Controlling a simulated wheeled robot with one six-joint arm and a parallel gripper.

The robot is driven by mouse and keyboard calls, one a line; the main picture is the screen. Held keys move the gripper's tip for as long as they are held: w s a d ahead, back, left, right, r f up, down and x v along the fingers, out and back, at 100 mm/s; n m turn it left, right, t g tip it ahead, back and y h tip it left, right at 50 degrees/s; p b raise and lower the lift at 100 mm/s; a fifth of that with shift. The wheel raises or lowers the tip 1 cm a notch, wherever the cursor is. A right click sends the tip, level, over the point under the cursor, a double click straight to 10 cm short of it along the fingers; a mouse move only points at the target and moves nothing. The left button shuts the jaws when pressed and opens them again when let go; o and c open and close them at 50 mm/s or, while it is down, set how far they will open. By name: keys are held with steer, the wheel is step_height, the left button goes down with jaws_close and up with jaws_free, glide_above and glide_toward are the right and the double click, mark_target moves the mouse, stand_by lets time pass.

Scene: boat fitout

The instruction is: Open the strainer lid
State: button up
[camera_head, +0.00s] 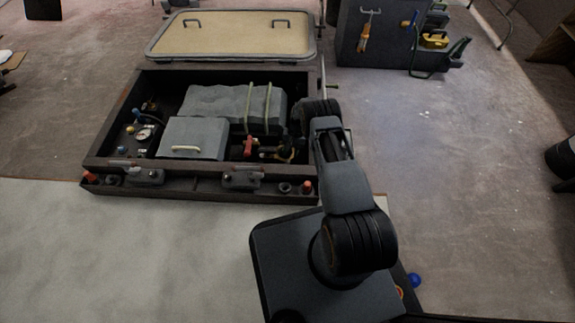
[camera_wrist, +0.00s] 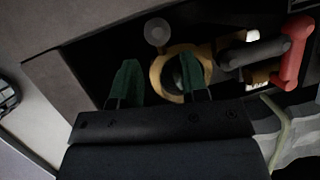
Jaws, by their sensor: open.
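In the wrist view, my gripper (camera_wrist: 162,61) is open, with its two green fingers apart and nothing held between them. A brass ring (camera_wrist: 159,72) with a dark middle, which looks like the strainer, lies behind the fingers. The right finger covers part of it, and I cannot tell whether the finger touches it. A small pale grey disc (camera_wrist: 157,32) sits just above the ring; I cannot tell whether it belongs to the lid.
A red handle (camera_wrist: 297,52) and a dark grey pipe (camera_wrist: 252,53) sit close right of the ring. The dark box (camera_head: 97,135) also holds a grey case (camera_head: 193,133), a strapped grey block (camera_head: 225,103) and a gauge (camera_head: 145,132). A tan hatch panel (camera_head: 230,35) lies behind.

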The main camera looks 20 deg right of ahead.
mark_target(287, 163)
steer(key=b+x, duration=0.1)
steer(key=x, duration=0.6)
steer(key=shift+b, duration=0.4)
steer(key=shift+c, duration=0.2)
steer(key=shift+r, duration=0.1)
jaws_close()
